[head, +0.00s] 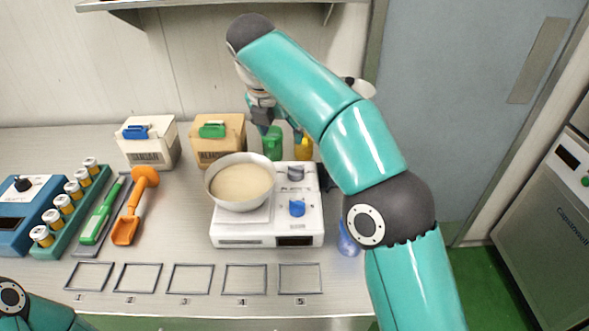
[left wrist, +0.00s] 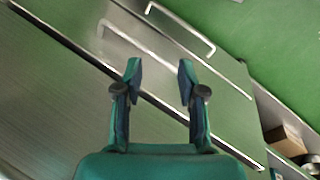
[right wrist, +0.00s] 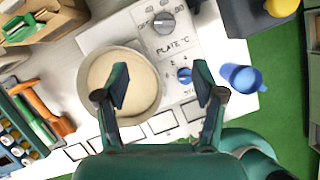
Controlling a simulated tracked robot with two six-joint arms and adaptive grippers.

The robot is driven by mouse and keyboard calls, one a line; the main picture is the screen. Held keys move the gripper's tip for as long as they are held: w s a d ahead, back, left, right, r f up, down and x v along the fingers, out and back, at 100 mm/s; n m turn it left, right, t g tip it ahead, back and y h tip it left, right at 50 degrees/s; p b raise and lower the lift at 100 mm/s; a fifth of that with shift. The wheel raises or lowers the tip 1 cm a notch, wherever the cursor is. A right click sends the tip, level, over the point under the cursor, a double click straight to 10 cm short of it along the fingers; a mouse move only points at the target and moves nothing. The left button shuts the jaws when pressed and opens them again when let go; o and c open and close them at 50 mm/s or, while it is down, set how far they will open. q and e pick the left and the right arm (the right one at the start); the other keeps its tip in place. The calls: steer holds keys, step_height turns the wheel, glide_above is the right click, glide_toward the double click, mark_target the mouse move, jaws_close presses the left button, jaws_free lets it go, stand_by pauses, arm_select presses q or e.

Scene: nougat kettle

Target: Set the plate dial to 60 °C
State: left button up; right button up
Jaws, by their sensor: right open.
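The white hot plate unit (head: 268,232) stands on the counter with a cream-filled bowl (head: 240,188) on its left. Its right side carries a dark grey dial (head: 295,172) at the back and a blue dial (head: 297,208) nearer the front. In the right wrist view, "PLATE °C" is printed between the grey dial (right wrist: 164,22) and the blue dial (right wrist: 184,75); their exact settings are too small to read. My right gripper (head: 283,132) is open and empty, above the counter behind the unit, touching neither dial. My left gripper (left wrist: 158,78) is open and empty.
A blue cup (head: 347,240) stands right of the unit, partly behind my right arm. Two boxes (head: 150,143) (head: 218,138) and green and yellow items stand behind. Orange and green scoops, a vial rack and several empty frames (head: 244,279) lie left and in front.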

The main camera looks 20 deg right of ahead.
mark_target(295, 167)
steer(key=b+x, duration=0.1)
steer(key=x, duration=0.4)
steer(key=b+x, duration=0.1)
steer(key=x, duration=0.5)
steer(key=b+x, duration=0.1)
steer(key=x, duration=0.4)
steer(key=shift+d+f, duration=0.2)
steer(key=shift+d, duration=0.2)
